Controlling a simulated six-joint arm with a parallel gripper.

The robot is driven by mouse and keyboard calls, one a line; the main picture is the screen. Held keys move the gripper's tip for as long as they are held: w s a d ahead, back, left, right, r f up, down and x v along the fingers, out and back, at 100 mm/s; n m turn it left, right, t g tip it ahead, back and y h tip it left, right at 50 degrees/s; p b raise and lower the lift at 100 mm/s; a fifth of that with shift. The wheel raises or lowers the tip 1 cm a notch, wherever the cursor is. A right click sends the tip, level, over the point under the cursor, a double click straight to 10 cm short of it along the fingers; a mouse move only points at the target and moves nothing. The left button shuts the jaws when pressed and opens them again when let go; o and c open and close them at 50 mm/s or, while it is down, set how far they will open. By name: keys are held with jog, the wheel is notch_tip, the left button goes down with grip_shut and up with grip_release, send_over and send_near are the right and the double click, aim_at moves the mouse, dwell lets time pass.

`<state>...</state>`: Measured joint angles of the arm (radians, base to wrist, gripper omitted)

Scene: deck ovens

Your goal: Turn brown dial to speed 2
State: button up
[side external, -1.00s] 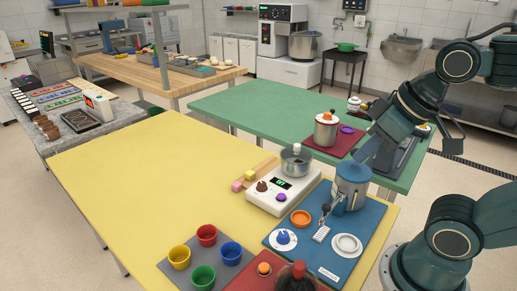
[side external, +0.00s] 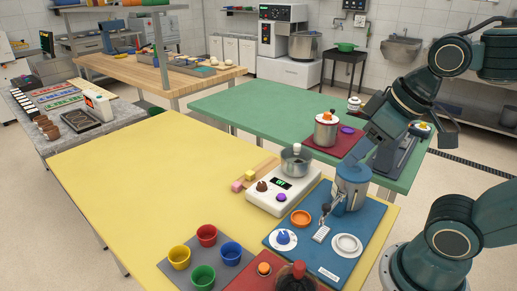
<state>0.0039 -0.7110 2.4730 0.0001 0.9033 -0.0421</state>
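The brown dial (side external: 262,187) sits on the front left of a white appliance (side external: 262,205) on the yellow table. The appliance has a dark display (side external: 282,183) with small green digits that I cannot read surely, and a purple knob (side external: 281,198) at its front right. A steel bowl (side external: 297,162) stands on its back part. My gripper (side external: 369,148) hangs at the end of the arm, up and to the right of the appliance, apart from the dial. Its fingers are too dark and small to tell whether they are open.
A blue canister (side external: 351,185) stands right of the appliance on a blue mat (side external: 318,258) with an orange ring and white dishes. Pink and yellow blocks lie left of the appliance. Several coloured cups stand in front. The yellow table's left (side external: 150,180) is clear.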

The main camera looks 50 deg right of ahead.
jog(key=w+r+n+g, duration=0.1)
jog(key=w+n, duration=0.2)
jog(key=w, duration=0.4)
jog(key=n+g, duration=0.4)
jog(key=n, duration=0.6)
send_over(262, 183)
notch_tip(262, 183, down, 13)
jog(key=shift+r, duration=0.2)
jog(key=shift+f, duration=0.15)
notch_tip(262, 183, down, 14)
jog(key=shift+r, duration=0.25)
jog(key=c, duration=1)
